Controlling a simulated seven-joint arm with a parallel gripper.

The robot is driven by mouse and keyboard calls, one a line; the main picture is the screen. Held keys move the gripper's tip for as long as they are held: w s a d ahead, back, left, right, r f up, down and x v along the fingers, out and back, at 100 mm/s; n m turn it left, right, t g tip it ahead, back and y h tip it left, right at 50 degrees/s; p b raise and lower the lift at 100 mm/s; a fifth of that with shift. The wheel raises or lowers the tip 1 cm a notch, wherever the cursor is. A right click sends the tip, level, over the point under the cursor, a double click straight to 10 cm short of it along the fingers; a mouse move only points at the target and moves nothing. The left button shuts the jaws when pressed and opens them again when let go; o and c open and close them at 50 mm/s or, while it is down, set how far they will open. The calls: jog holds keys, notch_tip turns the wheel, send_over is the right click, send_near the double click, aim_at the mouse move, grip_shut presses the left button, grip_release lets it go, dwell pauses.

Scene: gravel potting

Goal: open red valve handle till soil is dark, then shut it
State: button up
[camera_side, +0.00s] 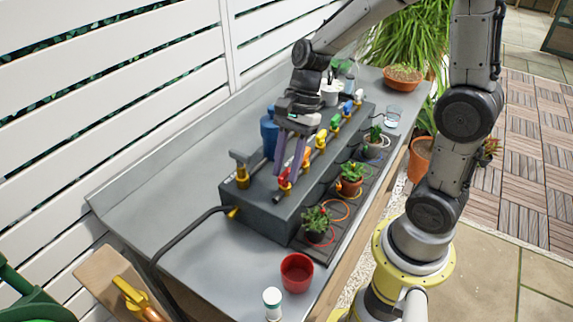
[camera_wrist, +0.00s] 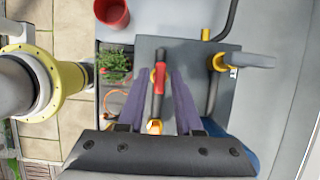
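The red valve handle (camera_side: 284,174) is the nearest of a row of coloured valves on the grey block. In the wrist view the red handle (camera_wrist: 160,76) lies in line with the dark pipe. My gripper (camera_side: 288,172) is open and points down, with its purple fingers on either side of the handle. In the wrist view my gripper (camera_wrist: 159,78) shows a gap between each finger and the handle. A leafy plant (camera_side: 317,218) in a dark pot stands in front of the block's near end; its soil colour is too small to tell.
A brass tap (camera_side: 241,172) stands at the block's left end, close to my gripper. A red pot (camera_side: 297,272) and a white jar (camera_side: 272,302) stand at the bench's near end. A potted plant (camera_side: 351,178) sits farther along.

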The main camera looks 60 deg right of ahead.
grip_shut()
jog(key=n+g, duration=0.1)
jog(key=n, duration=0.2)
jog(key=shift+w+n, duration=0.15)
jog(key=shift+n, duration=0.15)
jog(key=n+g, duration=0.1)
jog(key=n, duration=0.2)
jog(key=shift+a+n+g+h, duration=0.1)
jog(key=shift+n+g+h, duration=0.2)
jog(key=shift+g, duration=0.1)
jog(key=n+h, duration=0.1)
jog(key=n, duration=0.1)
jog(key=n+g, duration=0.1)
jog(key=n, duration=0.2)
jog(key=shift+w+a+n+h, duration=0.1)
jog(key=shift+w+n+h, duration=0.05)
jog(key=shift+n+h, duration=0.2)
jog(key=shift+a+r+n+g+h, duration=0.15)
jog(key=shift+n+h, duration=0.4)
jog(key=shift+n, duration=0.75)
jog(key=shift+d+f+n+g+h, duration=0.15)
jog(key=shift+n+h, duration=0.35)
jog(key=shift+n, duration=0.75)
jog(key=shift+a+r, duration=0.1)
jog(key=shift+o, duration=1.5)
grip_release()
